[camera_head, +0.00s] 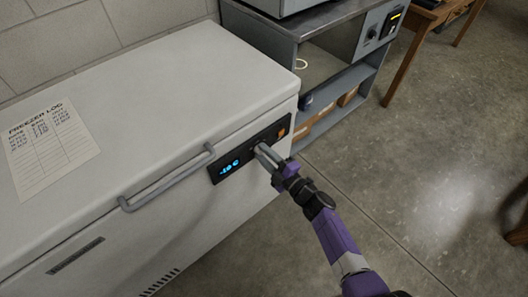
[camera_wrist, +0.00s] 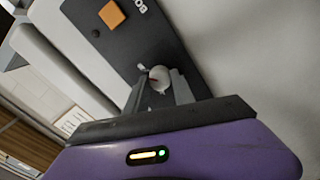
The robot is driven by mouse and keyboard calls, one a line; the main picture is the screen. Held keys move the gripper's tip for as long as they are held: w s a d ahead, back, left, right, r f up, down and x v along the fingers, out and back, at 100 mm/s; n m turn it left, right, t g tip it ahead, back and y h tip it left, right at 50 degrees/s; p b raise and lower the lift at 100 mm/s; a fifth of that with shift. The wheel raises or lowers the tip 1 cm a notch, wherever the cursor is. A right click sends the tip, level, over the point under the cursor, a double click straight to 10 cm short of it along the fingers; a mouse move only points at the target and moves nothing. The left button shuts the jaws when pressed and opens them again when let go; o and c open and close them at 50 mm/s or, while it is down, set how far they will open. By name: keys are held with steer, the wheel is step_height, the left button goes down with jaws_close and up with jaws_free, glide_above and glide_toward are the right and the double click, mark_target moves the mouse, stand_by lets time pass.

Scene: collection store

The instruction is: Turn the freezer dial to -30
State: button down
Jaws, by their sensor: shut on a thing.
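The white chest freezer (camera_head: 130,90) fills the left of the head view. Its dark control panel (camera_head: 215,173) on the front face carries a blue display (camera_head: 230,168) that seems to read -18 C, though the digits are small. My gripper (camera_head: 262,152) is at the panel, right of the display, and covers the dial there. In the wrist view the pale round dial (camera_wrist: 159,78) sits between the two fingers of my gripper (camera_wrist: 160,88), which are shut on it. A small reddish mark shows on the dial; the scale around it is mostly hidden.
An orange square (camera_head: 281,132) is at the panel's right end. The freezer handle (camera_head: 168,178) juts out left of the panel. A paper log (camera_head: 48,145) lies on the lid. A grey shelf unit (camera_head: 340,75) stands right of the freezer. The floor at right is mostly clear.

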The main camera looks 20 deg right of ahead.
steer(key=shift+m, duration=0.7)
steer(key=shift+f, duration=0.1)
steer(key=c, duration=1.1)
jaws_free()
steer(key=shift+o, duration=0.2)
steer(key=shift+s+p, duration=0.1)
steer(key=shift+p, duration=0.2)
steer(key=p+v, duration=0.1)
steer(key=v, duration=0.6)
steer(key=shift+s+d, duration=0.15)
steer(key=shift+s, duration=0.1)
